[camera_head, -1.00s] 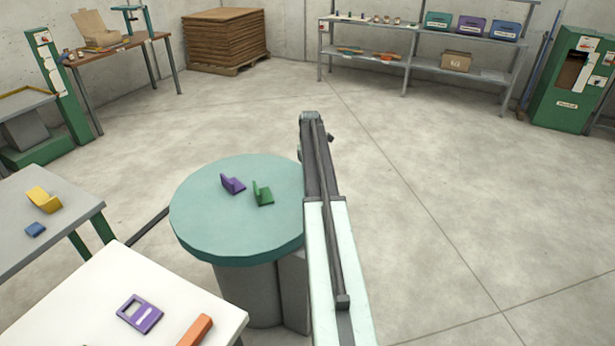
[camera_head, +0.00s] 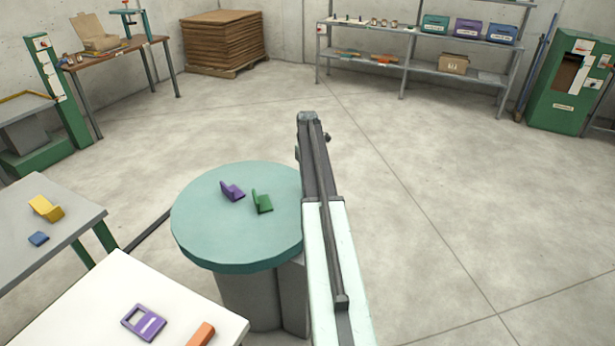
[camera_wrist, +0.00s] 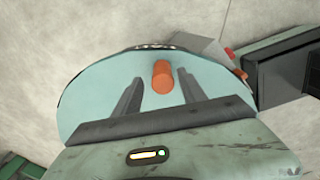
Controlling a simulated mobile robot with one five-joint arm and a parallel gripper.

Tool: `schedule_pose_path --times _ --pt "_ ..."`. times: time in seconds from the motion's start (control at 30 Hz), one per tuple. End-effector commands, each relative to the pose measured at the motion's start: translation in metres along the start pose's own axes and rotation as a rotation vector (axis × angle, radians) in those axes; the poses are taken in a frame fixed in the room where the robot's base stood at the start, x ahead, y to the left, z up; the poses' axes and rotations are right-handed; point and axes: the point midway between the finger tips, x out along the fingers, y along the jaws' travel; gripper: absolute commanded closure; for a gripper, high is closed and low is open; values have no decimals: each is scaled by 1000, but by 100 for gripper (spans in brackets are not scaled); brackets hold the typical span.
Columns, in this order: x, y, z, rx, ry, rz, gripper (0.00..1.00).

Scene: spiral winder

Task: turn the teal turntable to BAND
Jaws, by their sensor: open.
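The teal turntable (camera_head: 215,225) is a round disc on a grey pedestal, left of my arm in the head view. A purple bracket (camera_head: 231,191) and a green bracket (camera_head: 262,202) stand near its middle. In the wrist view the teal disc (camera_wrist: 100,95) lies below my gripper (camera_wrist: 160,76). My gripper is open, with its two dark fingers apart. An orange upright peg (camera_wrist: 162,78) shows between and slightly beyond the fingers; I cannot tell whether they touch it. The peg and my gripper are hidden by my arm in the head view. I cannot read a BAND label.
A white table (camera_head: 110,310) with a purple part (camera_head: 144,322) and an orange block (camera_head: 201,335) is at lower left. A grey table (camera_head: 30,230) holds yellow and blue pieces. Floor to the right is clear.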

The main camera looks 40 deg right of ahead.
Motion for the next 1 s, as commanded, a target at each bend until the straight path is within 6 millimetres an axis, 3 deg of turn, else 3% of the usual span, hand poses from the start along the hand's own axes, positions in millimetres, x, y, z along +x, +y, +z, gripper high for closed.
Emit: schedule_pose_path --times 0.03,0.2,0.77,0.87,0.97,1.0 --pt "-21 0 0 0 0 0 51" --pt "-44 1 0 0 -1 1 51" --pt "-43 2 -2 -2 -1 1 51" --pt "-46 13 -24 -32 -1 1 51" --pt "-52 37 -83 -107 0 1 51" --pt "-55 41 -116 -146 0 1 51"
